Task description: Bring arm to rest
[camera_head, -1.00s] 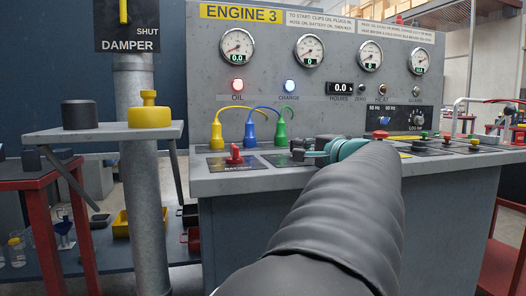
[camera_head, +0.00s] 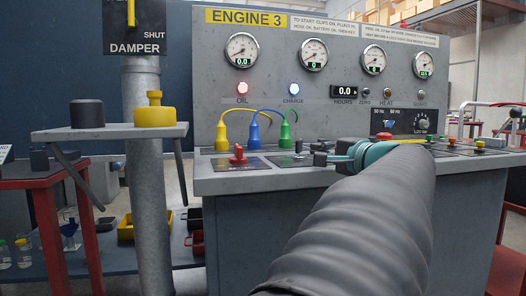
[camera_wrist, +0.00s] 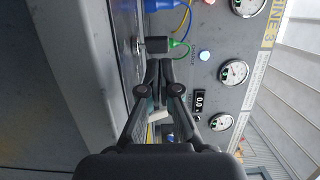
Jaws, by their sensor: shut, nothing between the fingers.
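My arm is dark grey and ribbed, and reaches from the bottom right of the head view to the engine 3 console (camera_head: 240,184). My gripper (camera_head: 318,157), dark with a teal band behind it, is just above the console's ledge. In the wrist view my gripper's two black fingers (camera_wrist: 159,63) are together with nothing between them. A small black block (camera_wrist: 157,44) is just beyond the fingertips; I cannot tell whether they touch. The arm hides part of the ledge and the console's front.
Yellow, blue and green plugs (camera_head: 254,142) and a red battery switch (camera_head: 238,155) are left of my gripper. The gauge panel (camera_head: 340,80) rises behind. A shelf (camera_head: 100,133) with a black and a yellow weight is at left, by the damper pipe (camera_head: 150,205).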

